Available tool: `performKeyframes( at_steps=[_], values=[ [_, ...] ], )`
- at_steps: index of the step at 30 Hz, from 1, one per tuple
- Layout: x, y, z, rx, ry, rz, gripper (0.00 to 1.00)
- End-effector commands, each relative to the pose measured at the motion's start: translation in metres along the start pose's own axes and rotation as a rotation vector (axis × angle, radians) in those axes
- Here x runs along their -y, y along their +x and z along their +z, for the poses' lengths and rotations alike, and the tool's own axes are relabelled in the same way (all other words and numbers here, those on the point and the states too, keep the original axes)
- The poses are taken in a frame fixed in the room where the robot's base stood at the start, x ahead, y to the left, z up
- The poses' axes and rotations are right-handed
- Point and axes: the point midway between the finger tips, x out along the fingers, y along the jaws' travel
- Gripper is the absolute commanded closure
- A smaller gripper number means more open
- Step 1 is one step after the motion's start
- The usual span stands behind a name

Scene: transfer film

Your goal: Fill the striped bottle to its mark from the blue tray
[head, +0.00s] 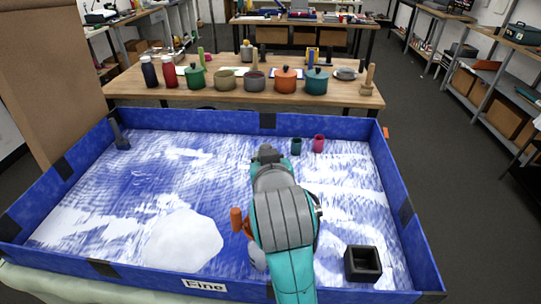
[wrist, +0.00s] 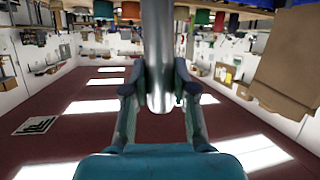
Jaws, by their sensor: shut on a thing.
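My gripper (wrist: 160,82) is shut on a smooth grey metallic shaft (wrist: 159,45) in the wrist view. The shaft runs up out of that view, so its far end is hidden. In the head view my teal and grey arm reaches over the blue tray (head: 270,121) and hides the jaws. A rounded white heap (head: 184,240) lies in the tray at front left, and white streaks cover much of its floor. A dark bottle (head: 149,72) and a red bottle (head: 169,73) stand on the back table; I cannot make out stripes or a mark on either.
The tray's front wall has a label reading "Fine" (head: 205,286). A black square box (head: 362,263) sits at front right; a teal cup (head: 296,147) and a pink cup (head: 318,144) stand near the far wall. Several lidded pots, such as an orange one (head: 285,80), line the wooden table (head: 225,98).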

Motion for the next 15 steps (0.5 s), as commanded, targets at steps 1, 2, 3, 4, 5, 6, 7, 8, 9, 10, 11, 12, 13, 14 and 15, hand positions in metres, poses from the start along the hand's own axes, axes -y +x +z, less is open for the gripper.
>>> performKeyframes(
  at_steps=[1, 2, 3, 4, 5, 6, 7, 8, 9, 10, 11, 12, 13, 14, 15],
  values=[
    [0.004, -0.001, 0.000, -0.004, -0.014, 0.003, 1.00],
    [0.005, -0.002, 0.000, -0.007, -0.024, 0.007, 1.00],
    [0.006, -0.002, -0.001, -0.011, -0.037, 0.013, 1.00],
    [0.007, -0.002, -0.001, -0.014, -0.046, 0.017, 1.00],
    [0.008, -0.003, -0.001, -0.017, -0.054, 0.020, 1.00],
    [0.010, -0.003, -0.001, -0.020, -0.067, 0.026, 1.00],
    [0.011, -0.004, -0.001, -0.023, -0.077, 0.029, 1.00],
    [0.013, -0.004, -0.001, -0.025, -0.086, 0.033, 1.00],
    [0.014, -0.005, -0.002, -0.029, -0.098, 0.039, 1.00],
    [0.015, -0.005, -0.002, -0.031, -0.107, 0.043, 1.00],
    [0.016, -0.006, -0.002, -0.034, -0.117, 0.046, 1.00],
    [0.018, -0.006, -0.002, -0.038, -0.129, 0.051, 1.00],
    [0.019, -0.006, -0.002, -0.041, -0.138, 0.055, 1.00],
    [0.020, -0.007, -0.003, -0.044, -0.147, 0.059, 1.00],
    [0.022, -0.007, -0.003, -0.047, -0.160, 0.064, 1.00]
  ],
)
